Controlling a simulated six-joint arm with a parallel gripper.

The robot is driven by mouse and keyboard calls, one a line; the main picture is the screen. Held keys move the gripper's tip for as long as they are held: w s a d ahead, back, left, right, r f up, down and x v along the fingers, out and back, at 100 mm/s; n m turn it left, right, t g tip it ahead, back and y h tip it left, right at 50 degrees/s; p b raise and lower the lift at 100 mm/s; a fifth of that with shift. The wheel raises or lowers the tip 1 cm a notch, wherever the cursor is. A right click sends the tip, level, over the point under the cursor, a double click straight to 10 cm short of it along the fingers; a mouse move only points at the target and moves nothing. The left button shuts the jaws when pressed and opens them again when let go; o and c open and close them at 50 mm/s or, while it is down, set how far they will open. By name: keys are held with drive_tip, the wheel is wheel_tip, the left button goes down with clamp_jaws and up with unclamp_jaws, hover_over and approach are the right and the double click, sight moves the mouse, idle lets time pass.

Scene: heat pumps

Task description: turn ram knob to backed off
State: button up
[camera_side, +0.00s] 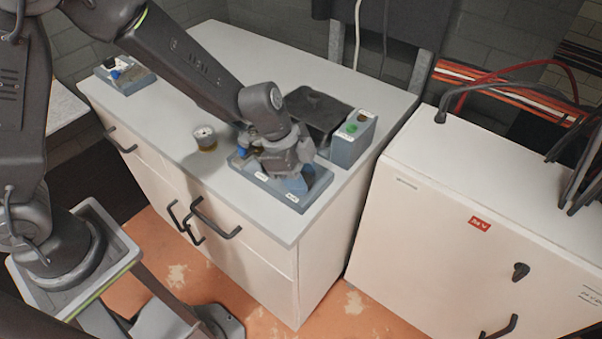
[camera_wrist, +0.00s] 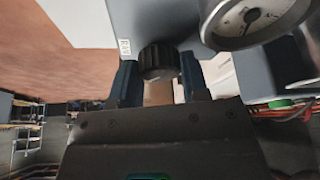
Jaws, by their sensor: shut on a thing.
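In the side view my gripper (camera_side: 294,183) reaches down over the right part of a low blue-grey panel (camera_side: 262,182) on the cabinet top. The knob is hidden there behind my gripper. I cannot tell the knob's setting.
A dial gauge (camera_wrist: 250,20) is close by in the wrist view. A box with a green button (camera_side: 354,140) and a dark plate (camera_side: 318,108) stand behind the panel. A small round item (camera_side: 204,135) is to the left.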

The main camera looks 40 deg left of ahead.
drive_tip(key=n+t, duration=0.1)
drive_tip(key=n, duration=0.2)
drive_tip(key=n+t+y, duration=0.1)
drive_tip(key=n, duration=0.2)
drive_tip(key=shift+n, duration=0.3)
drive_tip(key=n+y, duration=0.1)
drive_tip(key=n, duration=0.2)
drive_tip(key=n+t+y, duration=0.1)
drive_tip(key=n, duration=0.2)
drive_tip(key=shift+d+y, duration=0.2)
drive_tip(key=shift+y, duration=0.1)
drive_tip(key=n+y, duration=0.2)
drive_tip(key=n, duration=0.4)
drive_tip(key=shift+n, duration=0.3)
drive_tip(key=n+g+y, duration=0.1)
drive_tip(key=n, duration=0.2)
drive_tip(key=n+y, duration=0.1)
drive_tip(key=n, duration=0.2)
drive_tip(key=shift+d+g, duration=0.1)
drive_tip(key=shift+g, duration=0.3)
drive_tip(key=shift+n, duration=0.3)
drive_tip(key=o, duration=0.9)
